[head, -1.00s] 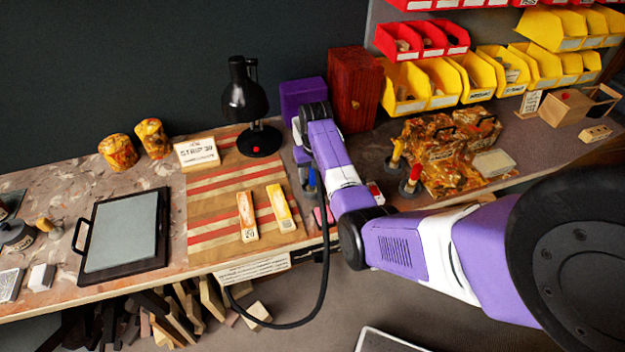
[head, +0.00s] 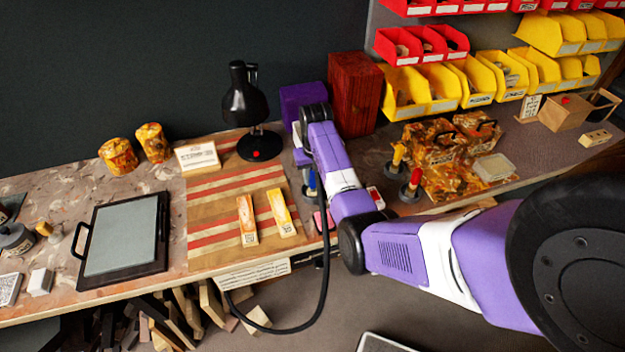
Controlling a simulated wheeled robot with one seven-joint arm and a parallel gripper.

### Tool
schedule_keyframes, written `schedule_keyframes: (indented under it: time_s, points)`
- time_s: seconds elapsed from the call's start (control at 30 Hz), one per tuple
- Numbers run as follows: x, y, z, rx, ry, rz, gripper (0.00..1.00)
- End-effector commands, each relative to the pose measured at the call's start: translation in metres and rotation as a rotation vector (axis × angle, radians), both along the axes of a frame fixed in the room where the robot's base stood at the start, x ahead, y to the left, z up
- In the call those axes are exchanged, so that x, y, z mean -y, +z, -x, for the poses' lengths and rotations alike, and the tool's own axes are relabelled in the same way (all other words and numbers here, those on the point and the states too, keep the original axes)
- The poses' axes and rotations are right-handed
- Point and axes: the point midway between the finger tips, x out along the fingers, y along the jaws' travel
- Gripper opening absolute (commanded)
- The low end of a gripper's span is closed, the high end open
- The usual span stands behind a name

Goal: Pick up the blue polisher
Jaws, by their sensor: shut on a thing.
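The blue polisher (head: 312,182) stands near the front right part of the bench, beside the striped mat; only some of its blue handle and dark base shows. My gripper (head: 309,172) points down over it, largely hidden behind my purple and white arm. It is shut on the blue polisher's handle. I cannot tell whether the base touches the bench. A yellow-handled polisher (head: 398,156) and a red-handled polisher (head: 414,182) stand upright to the right, beyond my arm.
Two labelled blocks (head: 246,220) lie on the striped mat (head: 212,222). A black lamp (head: 246,105), a purple box (head: 299,98) and a dark red box (head: 354,92) stand behind. A black-framed tray (head: 126,240) lies at left. Stained cases (head: 440,146) and yellow bins (head: 484,82) are at right.

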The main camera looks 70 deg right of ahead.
Motion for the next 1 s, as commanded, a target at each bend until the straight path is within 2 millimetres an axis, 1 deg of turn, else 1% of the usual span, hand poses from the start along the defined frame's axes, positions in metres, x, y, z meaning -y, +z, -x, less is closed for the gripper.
schedule_keyframes:
  time_s: [0.17,0.27,0.4,0.6,0.63,0.8,1.0]
  points:
    - [0.001,0.028,-0.002,0.005,0.0,0.005,0.0]
    - [0.001,0.051,-0.002,0.006,0.001,0.007,0.0]
    - [0.002,0.088,-0.002,0.006,0.0,0.007,0.0]
    - [0.001,0.137,-0.002,0.006,0.0,0.005,0.0]
    - [0.0,0.148,-0.001,0.004,0.0,0.003,0.0]
    - [0.0,0.173,-0.001,0.001,0.001,0.002,0.0]
    - [0.0,0.187,-0.001,0.002,0.0,0.001,0.0]
